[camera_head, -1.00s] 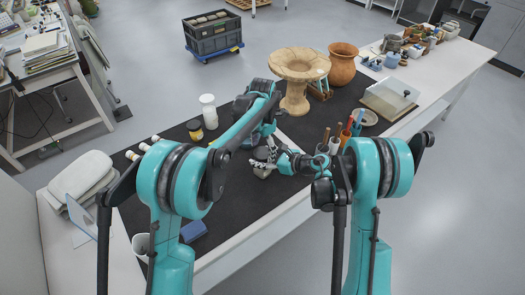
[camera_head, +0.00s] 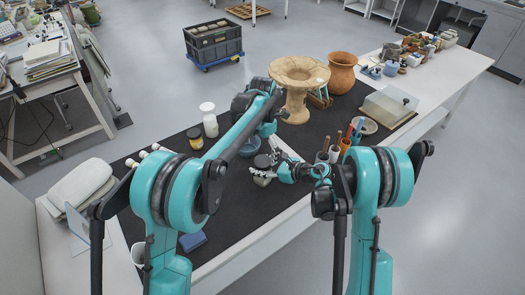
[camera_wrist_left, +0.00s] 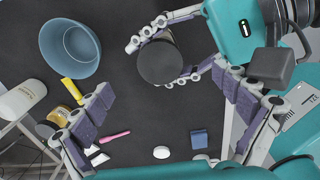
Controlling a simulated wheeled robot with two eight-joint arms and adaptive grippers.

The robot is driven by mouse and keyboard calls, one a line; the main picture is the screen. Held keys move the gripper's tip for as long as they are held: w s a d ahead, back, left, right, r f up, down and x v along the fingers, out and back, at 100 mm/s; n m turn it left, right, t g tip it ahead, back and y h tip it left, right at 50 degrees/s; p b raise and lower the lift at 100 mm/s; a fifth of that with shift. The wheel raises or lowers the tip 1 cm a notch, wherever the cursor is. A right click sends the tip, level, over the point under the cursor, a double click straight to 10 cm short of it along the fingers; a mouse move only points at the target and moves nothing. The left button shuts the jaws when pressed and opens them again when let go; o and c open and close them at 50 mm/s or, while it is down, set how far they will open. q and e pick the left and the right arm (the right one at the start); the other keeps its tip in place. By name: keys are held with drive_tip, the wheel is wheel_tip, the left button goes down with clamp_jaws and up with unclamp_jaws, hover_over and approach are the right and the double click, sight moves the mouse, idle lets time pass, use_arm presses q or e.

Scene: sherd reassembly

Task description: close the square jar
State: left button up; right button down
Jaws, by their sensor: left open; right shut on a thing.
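My right gripper (camera_head: 264,172) comes in from the right and is shut around a dark grey, round-topped piece (camera_wrist_left: 160,61) above the dark mat. One finger is on each side of it in the left wrist view. I cannot tell whether this piece is the square jar or its lid; no plainly square jar shows elsewhere. My left gripper (camera_wrist_left: 165,108) is open and empty in the left wrist view, its purple pads spread wide, with the dark piece beyond the gap. In the head view my left arm hides much of it.
A blue bowl (camera_wrist_left: 70,47) stands left of the held piece. A yellow-labelled jar (camera_head: 195,138), white bottle (camera_head: 209,122) and blue block (camera_head: 193,241) are on the mat.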

use_arm(q)
wheel_tip(320, 180, up, 12)
idle(0.4)
use_arm(e)
drive_tip(key=shift+c, duration=2.4)
unclamp_jaws()
use_arm(q)
drive_tip(key=shift+f, duration=0.1)
use_arm(e)
drive_tip(key=v, duration=1.2)
drive_tip(key=shift+r, duration=0.1)
